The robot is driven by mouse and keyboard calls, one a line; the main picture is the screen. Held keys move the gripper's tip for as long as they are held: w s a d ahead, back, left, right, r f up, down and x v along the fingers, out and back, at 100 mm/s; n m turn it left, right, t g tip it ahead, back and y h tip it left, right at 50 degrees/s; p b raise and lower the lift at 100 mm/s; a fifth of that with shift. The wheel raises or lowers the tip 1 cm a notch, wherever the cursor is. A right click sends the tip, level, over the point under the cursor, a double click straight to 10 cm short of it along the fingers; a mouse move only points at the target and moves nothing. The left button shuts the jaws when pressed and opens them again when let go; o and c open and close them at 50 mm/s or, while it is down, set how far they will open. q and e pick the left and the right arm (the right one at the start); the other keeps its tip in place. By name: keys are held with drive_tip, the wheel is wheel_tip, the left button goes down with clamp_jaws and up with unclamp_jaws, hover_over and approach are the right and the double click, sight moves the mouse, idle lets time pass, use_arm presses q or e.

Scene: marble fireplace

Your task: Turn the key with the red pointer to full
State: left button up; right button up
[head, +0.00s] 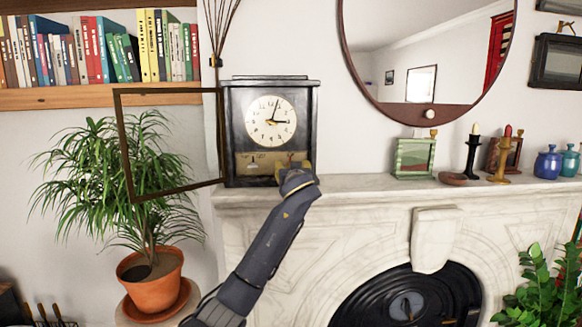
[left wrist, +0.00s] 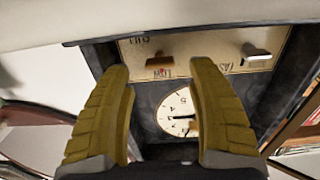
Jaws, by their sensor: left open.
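A dark mantel clock (head: 270,90) with a white dial stands on the mantel, its framed door (head: 123,150) swung open to the left. A brass panel (head: 244,158) lies under the dial; the left wrist view shows this panel (left wrist: 205,45) upside down. There, one key (left wrist: 160,60) has a small red mark beside inverted lettering that seems to read LOW. A second key (left wrist: 258,55) sits farther right. My left gripper (head: 294,166) is at the panel's right end. Its fingers (left wrist: 162,72) are open, on either side of the red-marked key; contact is unclear. In the head view it hides that key.
The marble mantel (head: 355,190) holds a green box (head: 414,158), candlesticks and blue jars to the right. A potted plant (head: 153,285) stands below the open door at left. A bookshelf (head: 90,98) is above it. The mantel just right of the clock is clear.

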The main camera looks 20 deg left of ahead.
use_arm(q)
drive_tip(key=shift+x, duration=1.7)
drive_tip(key=shift+c, duration=0.2)
clamp_jaws()
